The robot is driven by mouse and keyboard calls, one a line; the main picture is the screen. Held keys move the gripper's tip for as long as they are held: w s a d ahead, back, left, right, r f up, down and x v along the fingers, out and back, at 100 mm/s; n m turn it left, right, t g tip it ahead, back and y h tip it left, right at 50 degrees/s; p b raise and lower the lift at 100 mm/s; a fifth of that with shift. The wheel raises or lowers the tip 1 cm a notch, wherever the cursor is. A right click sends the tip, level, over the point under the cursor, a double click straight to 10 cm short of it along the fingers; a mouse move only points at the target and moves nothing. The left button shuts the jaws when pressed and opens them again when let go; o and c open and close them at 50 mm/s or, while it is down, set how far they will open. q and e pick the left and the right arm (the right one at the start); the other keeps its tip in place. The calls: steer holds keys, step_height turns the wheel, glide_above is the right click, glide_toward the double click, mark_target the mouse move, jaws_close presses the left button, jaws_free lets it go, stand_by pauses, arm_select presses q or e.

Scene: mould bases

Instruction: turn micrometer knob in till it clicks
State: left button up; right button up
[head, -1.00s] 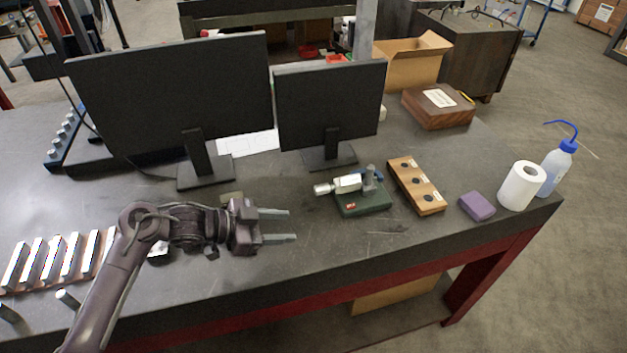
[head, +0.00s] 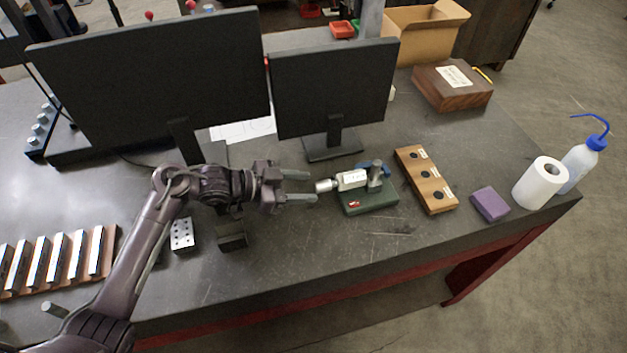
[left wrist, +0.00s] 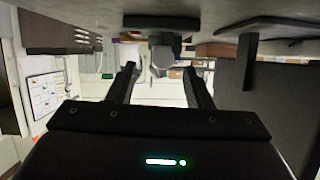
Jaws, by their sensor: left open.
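The micrometer (head: 352,180) lies horizontally on a dark green base (head: 372,200), and its silver knob (head: 325,185) points left. My left gripper (head: 311,187) is open just left of the knob, its fingers pointing right. The knob's end is at or just beyond the fingertips; I cannot tell whether it is between them. In the left wrist view, which looks upside down, the knob (left wrist: 161,62) appears in the gap between the two fingers (left wrist: 160,75). No contact is visible. My right gripper is not in view.
A small monitor (head: 330,90) stands behind the micrometer. A wooden block with dark round inserts (head: 428,180) stands to its right, then a purple block (head: 490,204) and a paper roll (head: 540,184). The bench front (head: 330,250) is clear.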

mark_target(316, 188)
arm_select(q)
steer(key=x, duration=0.3)
steer(key=shift+w+d+f+p, duration=0.1)
steer(key=shift+w+f+p, duration=0.05)
steer(key=shift+w+p, duration=0.15)
steer(key=shift+s, duration=0.15)
steer(key=shift+c, duration=0.5)
steer(key=c, duration=0.9)
steer(key=shift+f, duration=0.1)
steer(key=m+t+b, duration=0.1)
steer(key=b, duration=0.1)
steer(key=m+b, duration=0.1)
steer(key=b, duration=0.1)
steer(key=shift+s+f+m+t+y, duration=0.2)
steer(key=shift+m+t+y, duration=0.1)
steer(key=shift+m+t, duration=0.1)
steer(key=shift+d+r+m+t+b, duration=0.15)
steer(key=shift+m+t+b, duration=0.7)
steer(key=shift+b, duration=0.75)
